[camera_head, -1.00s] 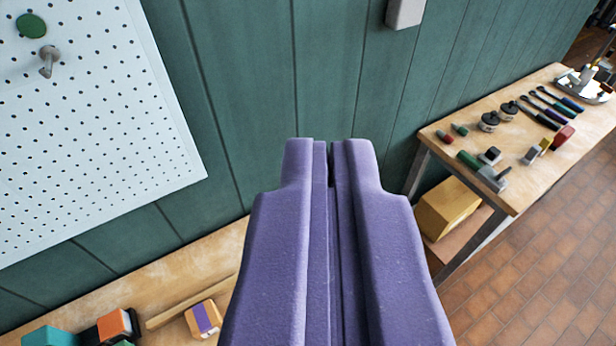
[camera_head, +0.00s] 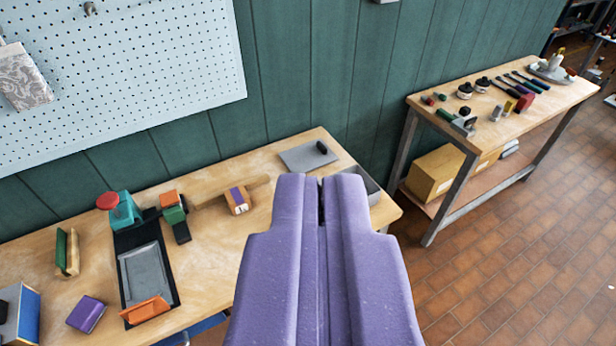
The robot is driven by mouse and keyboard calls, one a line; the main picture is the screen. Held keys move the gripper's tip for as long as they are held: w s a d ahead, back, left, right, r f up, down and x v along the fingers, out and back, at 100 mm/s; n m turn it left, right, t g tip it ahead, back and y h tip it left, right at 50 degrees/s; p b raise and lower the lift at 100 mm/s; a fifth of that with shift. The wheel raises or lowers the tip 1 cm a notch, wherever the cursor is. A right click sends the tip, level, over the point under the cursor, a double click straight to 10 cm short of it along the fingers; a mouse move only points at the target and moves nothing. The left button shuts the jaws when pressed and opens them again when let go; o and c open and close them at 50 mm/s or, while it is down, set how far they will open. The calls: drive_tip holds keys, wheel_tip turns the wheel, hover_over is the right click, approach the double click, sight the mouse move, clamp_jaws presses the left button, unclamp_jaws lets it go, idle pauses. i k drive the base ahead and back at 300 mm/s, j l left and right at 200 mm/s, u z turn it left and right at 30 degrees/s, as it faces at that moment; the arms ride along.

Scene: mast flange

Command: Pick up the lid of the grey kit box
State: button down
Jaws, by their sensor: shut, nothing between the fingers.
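The lid (camera_head: 300,156) is a flat grey plate with a small black handle (camera_head: 322,147), lying near the back right end of the wooden workbench. The grey kit box (camera_head: 367,187) stands just right of it at the bench's right end; my gripper hides part of it. My gripper (camera_head: 321,180) has two purple fingers, shut and empty. In the picture its tips appear just below the lid, apart from it.
The workbench (camera_head: 215,270) also holds a black mat with a grey tray (camera_head: 146,278), an orange block (camera_head: 147,310), a purple block (camera_head: 86,314) and a wooden block (camera_head: 237,201). A pegboard (camera_head: 120,70) hangs behind. A second bench (camera_head: 540,95) with tools stands right.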

sight(303, 159)
drive_tip(key=k, duration=0.15)
drive_tip(key=i+l, duration=0.3)
drive_tip(key=i, duration=0.3)
drive_tip(key=i+l+u, duration=0.15)
drive_tip(key=i+l, duration=0.2)
drive_tip(key=i, duration=0.3)
drive_tip(key=i+l, duration=0.35)
drive_tip(key=i, duration=0.2)
drive_tip(key=i+l+u, duration=0.1)
drive_tip(key=i+l, duration=0.3)
drive_tip(key=i, duration=0.2)
